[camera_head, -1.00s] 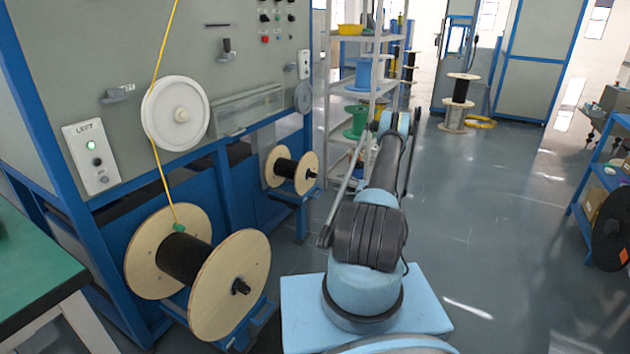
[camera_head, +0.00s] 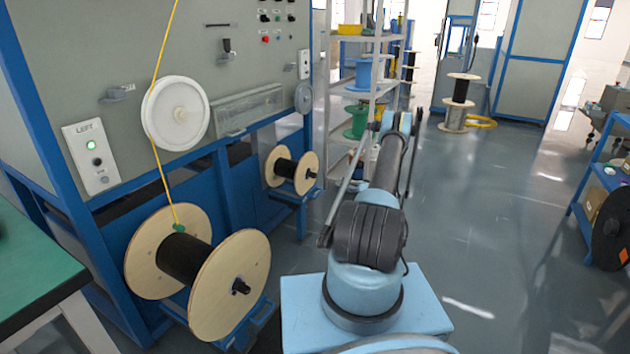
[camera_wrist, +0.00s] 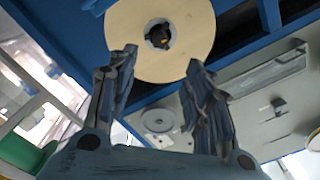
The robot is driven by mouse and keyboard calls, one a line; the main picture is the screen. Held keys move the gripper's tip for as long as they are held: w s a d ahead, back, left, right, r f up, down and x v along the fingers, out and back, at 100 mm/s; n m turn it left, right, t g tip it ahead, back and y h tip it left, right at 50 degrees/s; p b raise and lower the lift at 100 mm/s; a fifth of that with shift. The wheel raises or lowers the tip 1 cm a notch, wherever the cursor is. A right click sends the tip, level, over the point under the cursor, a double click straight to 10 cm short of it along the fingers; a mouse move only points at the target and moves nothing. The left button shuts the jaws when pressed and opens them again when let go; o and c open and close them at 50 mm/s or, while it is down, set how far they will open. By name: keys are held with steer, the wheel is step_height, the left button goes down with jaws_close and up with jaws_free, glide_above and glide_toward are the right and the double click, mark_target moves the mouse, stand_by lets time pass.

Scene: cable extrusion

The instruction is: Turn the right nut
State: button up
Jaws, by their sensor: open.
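The right spool (camera_head: 291,170) is dark with pale wooden flanges and sits low on the blue machine frame. The small dark nut (camera_head: 312,174) shows at the middle of its outer flange. In the wrist view, a pale round flange (camera_wrist: 160,30) with a dark hub and nut (camera_wrist: 159,36) fills the top middle. My gripper (camera_wrist: 161,64) is open and empty. Its two fingers stand apart below the nut in the picture and do not close on it. In the head view my gripper is hidden behind my arm.
A larger spool (camera_head: 227,285) with yellow cable stands at the front left. A white shelf rack (camera_head: 340,100) stands behind my arm, close to the right spool. A green table (camera_head: 40,265) is at the left edge.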

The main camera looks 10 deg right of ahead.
mark_target(316, 177)
steer(key=x, duration=1.6)
steer(key=shift+w+a, duration=0.2)
steer(key=shift+a, duration=0.1)
steer(key=c, duration=1.1)
